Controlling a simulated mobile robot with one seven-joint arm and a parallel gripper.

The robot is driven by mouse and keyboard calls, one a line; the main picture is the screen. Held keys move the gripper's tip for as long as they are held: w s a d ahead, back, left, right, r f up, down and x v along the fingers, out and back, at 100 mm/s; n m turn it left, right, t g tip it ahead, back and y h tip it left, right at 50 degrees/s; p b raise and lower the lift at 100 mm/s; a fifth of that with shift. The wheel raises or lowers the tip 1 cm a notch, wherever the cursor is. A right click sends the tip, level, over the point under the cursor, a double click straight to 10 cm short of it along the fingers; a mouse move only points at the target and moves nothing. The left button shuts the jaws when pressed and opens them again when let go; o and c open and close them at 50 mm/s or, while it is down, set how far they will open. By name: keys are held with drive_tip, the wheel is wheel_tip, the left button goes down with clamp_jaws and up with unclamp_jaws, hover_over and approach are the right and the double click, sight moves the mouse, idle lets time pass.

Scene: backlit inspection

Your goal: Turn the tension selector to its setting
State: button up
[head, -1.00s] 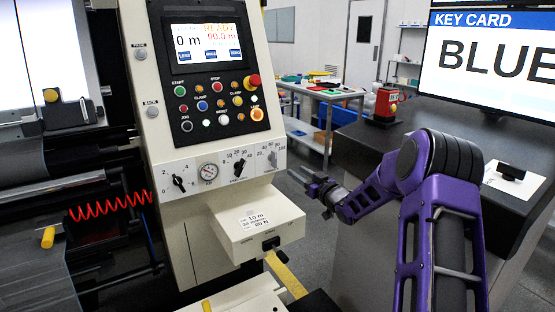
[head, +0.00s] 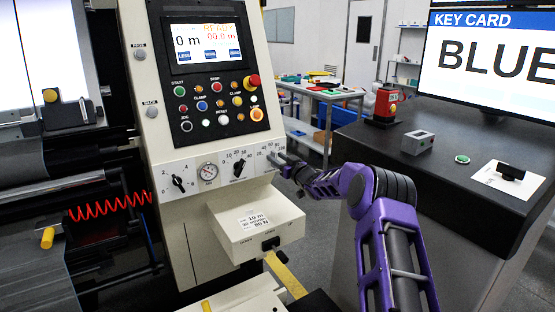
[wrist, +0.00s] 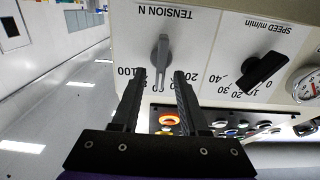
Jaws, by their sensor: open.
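The tension selector (wrist: 160,58) is a grey bar-shaped knob on the cream panel, under the upside-down words "TENSION N" in the wrist view. Its bar runs nearly vertically there. My gripper (wrist: 160,74) is open, with one dark finger on each side of the bar's lower part. I see gaps between fingers and knob; contact depth cannot be told. Number marks around the knob are partly hidden by the fingers. In the head view my gripper (head: 282,163) is at the panel's right edge and largely covers the selector. A label (head: 255,220) below lists values, the last apparently 80 N.
The speed knob (wrist: 262,72) is black and sits beside the selector, with a gauge (wrist: 306,84) beyond. The buttons (head: 215,103) and red emergency stop (head: 251,82) are above. A box (head: 252,235) juts out below. A dark counter (head: 390,165) stands right.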

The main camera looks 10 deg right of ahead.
clamp_jaws()
idle(0.6)
drive_tip(key=shift+w+d+f+m+p, duration=0.15)
drive_tip(key=shift+m+p, duration=0.55)
drive_tip(key=shift+m, duration=0.7)
drive_tip(key=shift+d+r+m+p, duration=0.15)
drive_tip(key=shift+m+p, duration=0.5)
drive_tip(key=shift+m, duration=0.75)
drive_tip(key=shift+f, duration=0.15)
unclamp_jaws()
